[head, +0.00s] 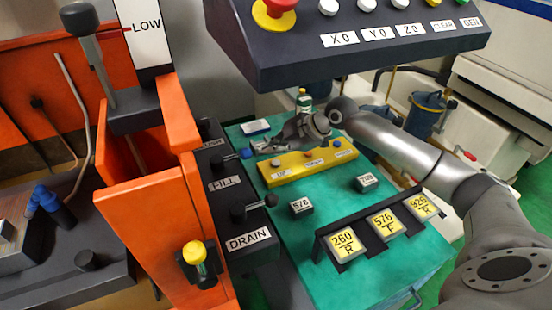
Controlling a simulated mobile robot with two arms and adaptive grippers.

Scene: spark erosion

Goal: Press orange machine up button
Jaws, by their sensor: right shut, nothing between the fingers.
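The orange machine (150,220) stands at the left, with its tank and dark fittings partly cut off by the frame. No button marked "up" can be read on it. A yellow-topped knob (195,252) sits on its front face. My right arm comes in from the right over the green-topped cart. My right gripper (260,147) is shut and empty, pointing left above the cart's far side, just behind the yellow strip and apart from the orange machine. My left gripper is out of view.
A dark control panel (300,52) with a red stop knob (275,6) overhangs the cart (275,220). A yellow strip (300,172) with small buttons, a labelled rack (335,252) and small blocks stand on the cart. FILL and DRAIN levers (250,208) lie between machine and cart.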

